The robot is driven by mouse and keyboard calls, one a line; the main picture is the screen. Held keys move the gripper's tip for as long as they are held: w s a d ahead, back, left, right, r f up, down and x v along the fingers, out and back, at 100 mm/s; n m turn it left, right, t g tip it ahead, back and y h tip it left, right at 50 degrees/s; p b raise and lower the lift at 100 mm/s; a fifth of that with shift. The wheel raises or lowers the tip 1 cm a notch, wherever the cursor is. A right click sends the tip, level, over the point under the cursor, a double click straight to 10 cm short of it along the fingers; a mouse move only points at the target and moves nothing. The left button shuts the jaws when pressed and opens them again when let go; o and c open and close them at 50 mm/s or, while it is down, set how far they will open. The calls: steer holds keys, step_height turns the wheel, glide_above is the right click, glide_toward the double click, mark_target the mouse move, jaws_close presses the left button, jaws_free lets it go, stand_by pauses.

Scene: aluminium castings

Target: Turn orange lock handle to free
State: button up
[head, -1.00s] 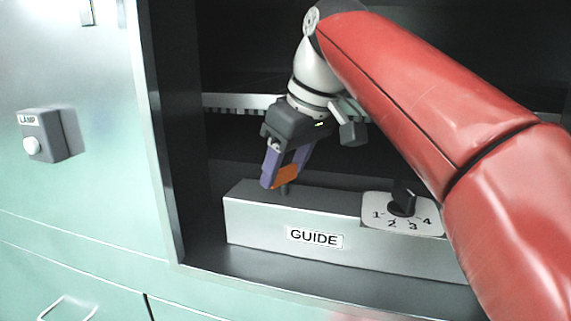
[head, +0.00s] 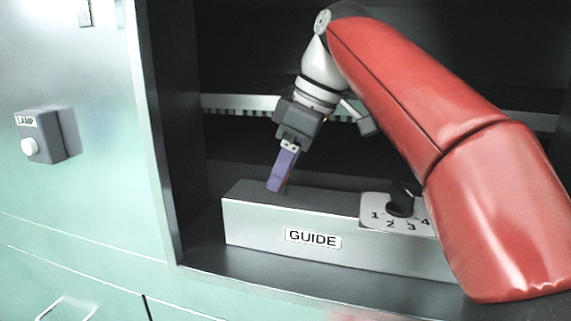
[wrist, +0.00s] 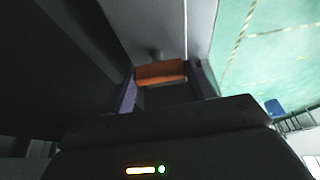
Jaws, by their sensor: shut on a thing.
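The orange lock handle (wrist: 160,72) sits on a short post on top of the grey GUIDE box (head: 255,215). In the wrist view it lies crosswise between the two purple fingers of my gripper (wrist: 167,75), which is shut on it. In the head view my gripper (head: 280,180) reaches down to the box top near its left end. There the near finger hides nearly all of the handle. No free or locked mark shows by the handle.
A black rotary knob (head: 402,203) on a plate numbered 1 to 4 is on the box's right part, close to my red arm. A metal shelf edge (head: 235,104) runs behind my wrist. A LAMP button box (head: 48,137) is on the green panel at left.

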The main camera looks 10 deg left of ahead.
mark_target(295, 196)
steer(key=o, duration=1)
steer(key=shift+r, duration=0.1)
steer(key=v, duration=0.4)
steer(key=shift+r, duration=0.15)
steer(key=d, duration=1.1)
steer(key=shift+s+r, duration=0.2)
steer(key=shift+s, duration=0.05)
steer(key=shift+s+d, duration=0.1)
steer(key=shift+d, duration=0.5)
